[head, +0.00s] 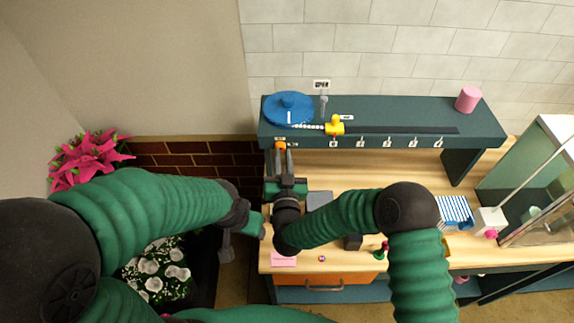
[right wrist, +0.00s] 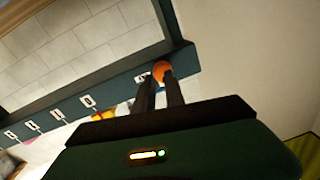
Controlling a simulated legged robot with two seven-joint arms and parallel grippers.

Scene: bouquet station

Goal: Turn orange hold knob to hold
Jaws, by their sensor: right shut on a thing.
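The orange hold knob (head: 280,145) sits on the front face of the dark teal shelf, at its left end. It also shows in the right wrist view (right wrist: 161,69). My right gripper (head: 281,152) reaches up to it, and its two fingers (right wrist: 159,82) are closed around the knob. The fingers hide part of the knob, and I cannot read its setting. My left gripper (head: 226,250) hangs low at the left of the bench, away from the knob; its fingers are too unclear to tell open from shut.
On the shelf (head: 400,112) are a blue disc (head: 289,107), a yellow slider piece (head: 335,125) and a pink cylinder (head: 468,98). Several white label tags line its front. A glass case (head: 540,170) stands at right. Pink flowers (head: 88,160) and white flowers (head: 158,272) are at left.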

